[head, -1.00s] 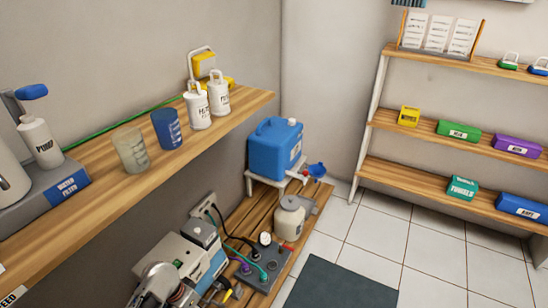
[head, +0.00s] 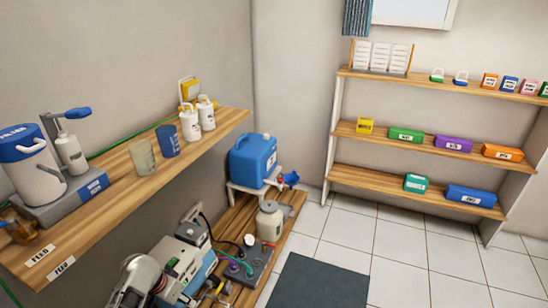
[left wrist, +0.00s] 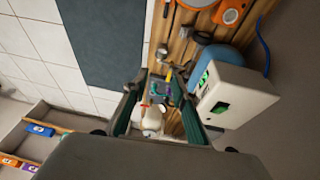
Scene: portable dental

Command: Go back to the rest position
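My left gripper shows in the left wrist view (left wrist: 158,112), with its two dark fingers spread apart and nothing visibly held between them. Behind the gap, a white jar and a small control box (left wrist: 160,88) show farther off. In the head view, my left arm comes in at the bottom left, beside the white device (head: 180,262) on the low slatted bench (head: 285,210). Its fingertips are hard to make out there. My right gripper is in neither view.
A wooden wall shelf (head: 110,222) with a cooler (head: 30,165), cups and bottles juts out above the low bench. A blue water container (head: 253,158) stands at the bench's far end. A stocked shelf unit (head: 345,175) stands at the back right. A dark mat (head: 318,285) lies on open tiled floor.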

